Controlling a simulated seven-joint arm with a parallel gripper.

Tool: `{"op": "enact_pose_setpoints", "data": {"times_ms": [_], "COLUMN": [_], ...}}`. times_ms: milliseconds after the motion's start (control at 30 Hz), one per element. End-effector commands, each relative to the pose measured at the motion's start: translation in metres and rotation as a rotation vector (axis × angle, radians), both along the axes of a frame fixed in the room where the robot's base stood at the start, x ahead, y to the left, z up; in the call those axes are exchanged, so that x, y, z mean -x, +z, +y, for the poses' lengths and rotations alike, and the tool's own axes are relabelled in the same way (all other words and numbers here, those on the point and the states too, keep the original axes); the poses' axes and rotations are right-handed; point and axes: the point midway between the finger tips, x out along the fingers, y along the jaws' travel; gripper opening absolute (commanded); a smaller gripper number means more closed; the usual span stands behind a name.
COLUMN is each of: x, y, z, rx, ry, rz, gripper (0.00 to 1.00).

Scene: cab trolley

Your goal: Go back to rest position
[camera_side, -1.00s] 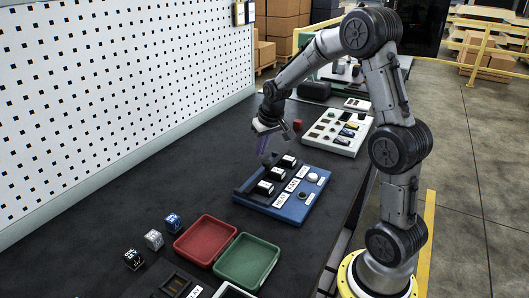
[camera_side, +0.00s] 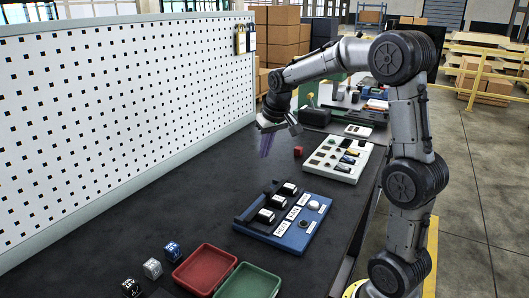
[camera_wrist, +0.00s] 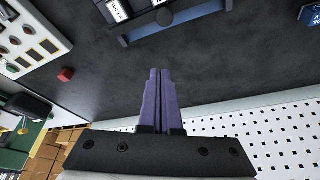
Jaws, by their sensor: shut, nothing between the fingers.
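My gripper (camera_side: 267,143) hangs in the air over the dark bench, between the pegboard wall and the blue panel. Its purple fingers point down, shut together with nothing between them. In the wrist view the two fingers (camera_wrist: 159,76) lie side by side over bare bench top. The blue panel (camera_side: 290,236) with several black-and-white blocks and a round knob sits below and nearer the side camera, apart from the gripper.
A white panel (camera_side: 337,172) with several small parts and a red cube (camera_side: 298,152) lie to the right of my gripper. The pegboard (camera_side: 130,110) stands along the left. A red tray (camera_side: 206,268) and green tray (camera_side: 250,284) sit in front.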

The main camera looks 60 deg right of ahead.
Motion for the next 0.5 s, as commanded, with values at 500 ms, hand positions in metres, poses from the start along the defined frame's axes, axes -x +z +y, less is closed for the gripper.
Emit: {"op": "enact_pose_setpoints", "data": {"times_ms": [500], "x": [0.038], "y": [0.075], "z": [0.094], "rx": [0.057], "ry": [0.187], "rz": [-0.158], "gripper": [0.00]}}
